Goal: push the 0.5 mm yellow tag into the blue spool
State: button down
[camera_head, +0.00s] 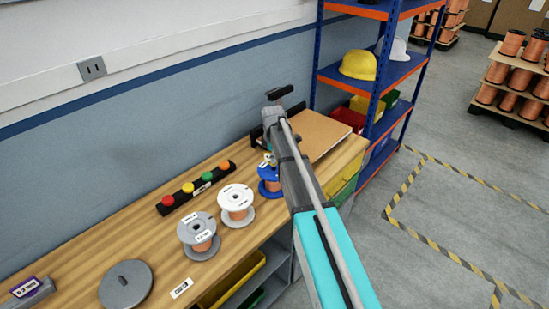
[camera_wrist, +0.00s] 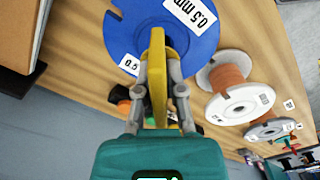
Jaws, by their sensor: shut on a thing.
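The yellow tag (camera_wrist: 157,70) is held edge-on between the two fingers of my gripper (camera_wrist: 160,82), in the wrist view. The blue spool (camera_wrist: 120,35) lies just beyond it, with white 0.5 mm labels on its flange. The tag's far end overlaps the spool's centre in this view; I cannot tell whether it is inside the hub or just above it. In the head view the blue spool (camera_head: 265,187) stands on the bench, partly hidden by my arm. My gripper is largely hidden there.
A white spool (camera_head: 237,194) and a grey spool (camera_head: 190,229) stand left of the blue one. Behind them is a black rack (camera_head: 196,189) with coloured knobs. A brown board (camera_head: 312,133) lies at the right. A grey disc (camera_head: 126,285) lies at the front left.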

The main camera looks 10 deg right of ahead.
aim_at(273, 165)
jog(key=shift+f+b, duration=1.5)
jog(key=shift+f, duration=0.15)
dwell(1.7)
jog(key=shift+s+f, duration=0.1)
jog(key=shift+s, duration=0.15)
dwell(1.0)
jog(key=c, duration=0.7)
grip_release()
jog(key=shift+o, duration=0.2)
jog(key=shift+w, duration=0.15)
